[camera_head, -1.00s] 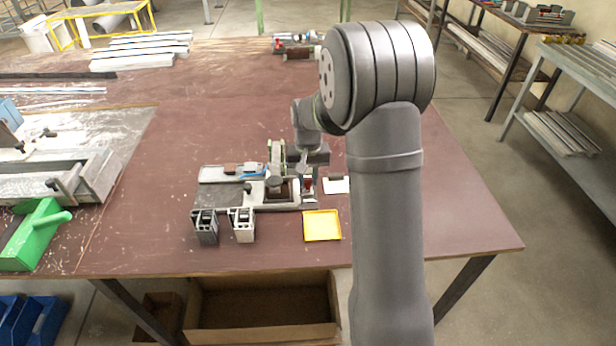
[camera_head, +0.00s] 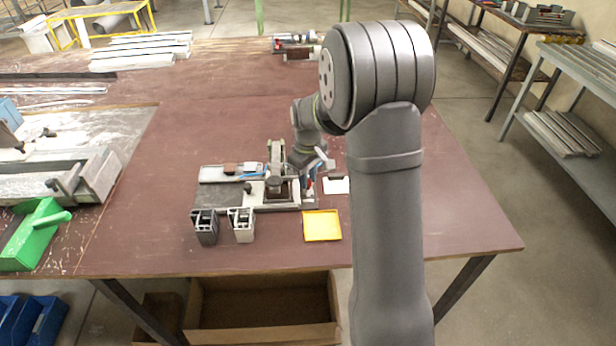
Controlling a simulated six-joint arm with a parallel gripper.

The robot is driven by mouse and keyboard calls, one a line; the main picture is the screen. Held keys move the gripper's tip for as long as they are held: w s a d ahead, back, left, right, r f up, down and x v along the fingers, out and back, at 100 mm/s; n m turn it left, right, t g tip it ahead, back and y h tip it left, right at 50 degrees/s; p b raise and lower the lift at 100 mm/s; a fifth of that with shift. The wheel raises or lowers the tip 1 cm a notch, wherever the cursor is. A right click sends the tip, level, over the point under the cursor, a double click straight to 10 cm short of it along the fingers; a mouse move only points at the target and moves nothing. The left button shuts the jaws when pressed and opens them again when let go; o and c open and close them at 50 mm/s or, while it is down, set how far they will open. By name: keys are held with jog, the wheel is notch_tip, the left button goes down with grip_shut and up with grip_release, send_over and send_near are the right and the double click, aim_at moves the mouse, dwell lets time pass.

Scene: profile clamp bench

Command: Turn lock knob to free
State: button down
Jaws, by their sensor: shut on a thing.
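The clamp fixture (camera_head: 222,175) lies on the brown bench, a grey base with a dark plate and upright blocks. At its right end is a small red part (camera_head: 310,190), which looks like the lock knob and is mostly hidden by my gripper. My gripper (camera_head: 309,180) points down over this right end and is shut on the knob. It is turned at an angle, and its fingertips are too small to make out. The knob's marking cannot be read.
Two profile pieces, dark (camera_head: 205,228) and light (camera_head: 242,226), stand in front of the fixture. A yellow tray (camera_head: 322,226) lies front right, and a white card (camera_head: 336,186) lies right of the gripper. The bench is clear further right.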

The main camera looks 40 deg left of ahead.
dwell(0.4)
jog(key=c, duration=1.2)
grip_release()
notch_tip(320, 180, up, 18)
jog(key=shift+f, duration=0.25)
jog(key=shift+f, duration=0.1)
notch_tip(320, 180, down, 17)
jog(key=shift+f, duration=0.15)
